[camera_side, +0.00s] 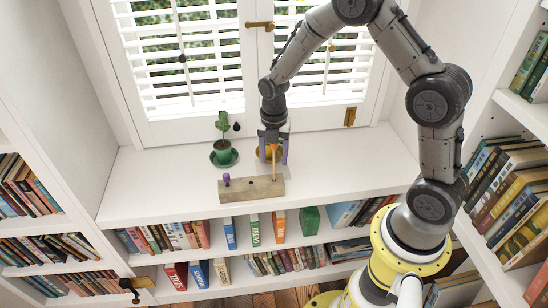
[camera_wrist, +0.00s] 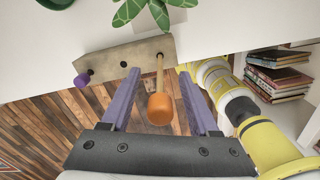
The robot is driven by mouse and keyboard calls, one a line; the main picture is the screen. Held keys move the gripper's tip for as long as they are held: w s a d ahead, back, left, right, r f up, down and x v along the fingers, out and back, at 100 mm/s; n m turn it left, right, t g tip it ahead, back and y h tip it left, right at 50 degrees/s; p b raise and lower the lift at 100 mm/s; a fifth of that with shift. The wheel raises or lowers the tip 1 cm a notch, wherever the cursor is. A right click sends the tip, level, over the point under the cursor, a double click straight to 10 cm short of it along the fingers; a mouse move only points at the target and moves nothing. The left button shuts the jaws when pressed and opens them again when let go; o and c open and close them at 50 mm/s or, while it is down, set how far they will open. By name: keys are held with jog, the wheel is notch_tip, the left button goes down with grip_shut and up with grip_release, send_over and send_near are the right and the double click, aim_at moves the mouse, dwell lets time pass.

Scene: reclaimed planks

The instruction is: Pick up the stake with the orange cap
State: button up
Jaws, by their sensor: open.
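The stake with the orange cap (camera_wrist: 160,108) stands in a wooden block (camera_side: 235,191), near its right end. Its thin tan shaft (camera_side: 275,168) rises from the block in the side view. In the wrist view the orange cap is between the two purple fingers of my gripper (camera_wrist: 159,73), with gaps on both sides. My gripper (camera_side: 272,155) is open and points down over the block's right end. A second stake with a purple cap (camera_side: 227,178) is at the block's left end; it also shows in the wrist view (camera_wrist: 82,80).
A green pot with a plant (camera_side: 223,150) stands behind the block, left of my gripper. The white shelf top (camera_side: 345,170) is clear to the right. Shuttered windows stand behind.

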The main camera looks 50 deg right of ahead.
grip_shut()
jog(key=shift+r, duration=0.15)
dwell(0.4)
notch_tip(320, 180, up, 16)
dwell(1.1)
